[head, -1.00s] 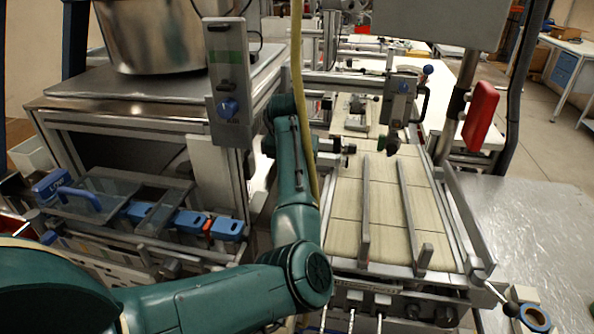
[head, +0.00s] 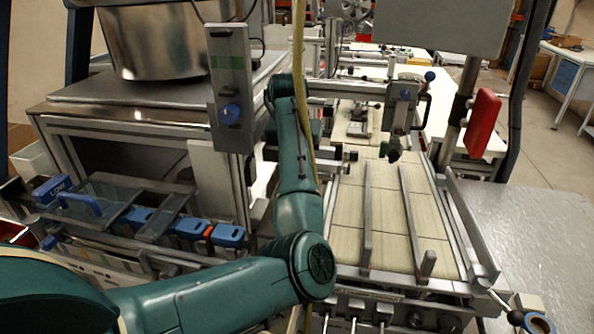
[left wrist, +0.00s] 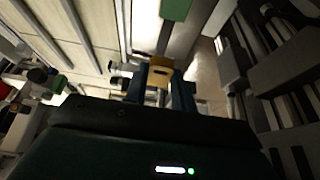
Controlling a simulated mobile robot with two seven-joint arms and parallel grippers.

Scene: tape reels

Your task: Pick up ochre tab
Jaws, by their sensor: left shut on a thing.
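The ochre tab (left wrist: 160,72) shows in the left wrist view as a small yellow-brown block with a dark slot. It sits between the dark fingers of my left gripper (left wrist: 160,90), which is shut on it. In the head view my left arm comes in from the lower left and reaches up beside the conveyor. I cannot make out the tab or the gripper's fingertips there. My right gripper is in neither view.
The conveyor (head: 387,212) with two metal rails lies to the right of my arm. A steel bench (head: 110,110) with a large pot (head: 155,45) stands to the left. A yellow hose (head: 299,60) hangs close by my arm. A red box (head: 482,122) is mounted at the right.

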